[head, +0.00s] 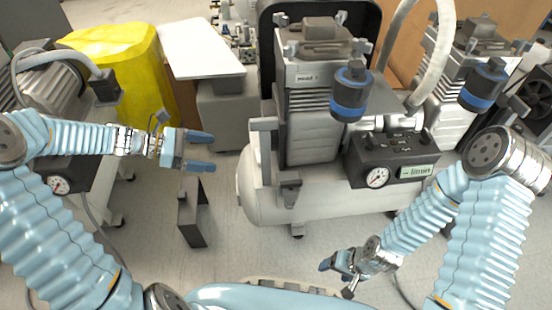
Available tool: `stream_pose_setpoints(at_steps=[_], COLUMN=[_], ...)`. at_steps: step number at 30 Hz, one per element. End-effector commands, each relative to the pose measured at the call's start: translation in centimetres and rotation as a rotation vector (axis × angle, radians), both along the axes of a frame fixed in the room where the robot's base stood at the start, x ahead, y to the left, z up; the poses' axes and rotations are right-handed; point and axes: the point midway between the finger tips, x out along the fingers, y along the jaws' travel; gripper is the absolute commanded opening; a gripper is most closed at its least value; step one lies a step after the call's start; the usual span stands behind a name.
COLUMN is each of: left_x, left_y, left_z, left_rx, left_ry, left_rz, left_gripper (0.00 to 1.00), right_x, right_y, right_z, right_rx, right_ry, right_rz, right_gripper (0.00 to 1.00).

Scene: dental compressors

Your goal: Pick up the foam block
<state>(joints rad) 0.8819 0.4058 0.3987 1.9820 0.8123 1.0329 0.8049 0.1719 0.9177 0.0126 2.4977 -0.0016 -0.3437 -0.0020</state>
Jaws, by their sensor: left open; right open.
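I cannot pick out a foam block for certain. A grey-brown block-like piece (319,28) sits on top of the middle compressor (310,120), but it may be part of the compressor head. My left gripper (203,152) is open and empty, left of the middle compressor, with its two blue-grey fingers pointing right. My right gripper (337,277) is open at the lower middle, in front of the compressor's white tank (320,200). It is seen at an angle and nothing shows in it. Both grippers are apart from the block-like piece.
A dark upright frame (190,222) stands on the floor below my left gripper. A yellow covered bin (120,65) and a white-topped grey cabinet (203,52) stand behind. Another compressor (465,75) stands at the right with a thick hose. Grey floor (240,250) is clear at the front.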

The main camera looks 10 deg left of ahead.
Motion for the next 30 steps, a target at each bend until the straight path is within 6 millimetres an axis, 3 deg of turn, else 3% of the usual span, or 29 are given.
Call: stream_pose_setpoints(at_steps=[2,12,30], left_x=[0.3,2.3,4.5], left_y=[-0.2,-6.0,-11.7], left_z=[0.4,-2.1,-4.2], left_rx=[-0.026,-0.03,-0.027], left_ry=[0.002,0.003,0.004], left_rz=[0.011,0.008,0.009], left_gripper=[0.94,0.94,0.94], right_x=[0.0,0.1,0.2], right_y=[0.0,0.0,-0.1], right_z=[-0.5,-2.0,-3.9], right_rx=[0.0,-0.001,-0.003], right_ry=[0.0,-0.004,-0.009], right_rz=[0.0,-0.003,-0.006], right_gripper=[0.72,0.72,0.72])
